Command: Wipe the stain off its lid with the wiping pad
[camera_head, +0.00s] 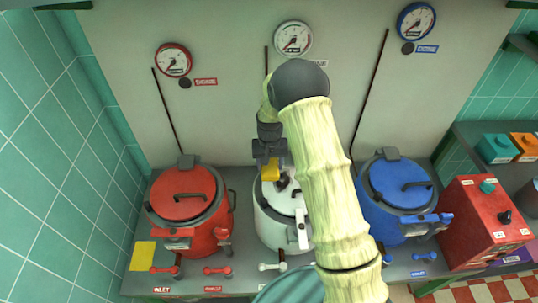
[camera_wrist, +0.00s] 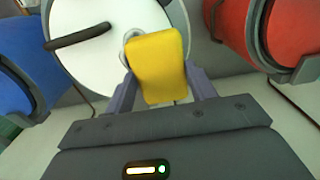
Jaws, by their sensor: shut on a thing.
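The yellow wiping pad (camera_head: 270,171) is between the fingers of my gripper (camera_head: 269,158), which is shut on it. The pad also shows in the wrist view (camera_wrist: 158,62), in front of the white lid (camera_wrist: 88,18). In the head view the white kettle (camera_head: 272,225) stands in the middle, its lid (camera_head: 291,201) partly covered by my arm. A dark patch (camera_head: 283,182) shows on the lid beside the pad; I cannot tell stain from lid fitting there. The pad is over the lid's left back part; whether it touches is unclear.
A red kettle (camera_head: 188,205) stands to the left and a blue kettle (camera_head: 398,190) to the right. A yellow square (camera_head: 143,256) lies on the bench at the left. A red box (camera_head: 482,225) stands at the right. Dark lid handles stick up.

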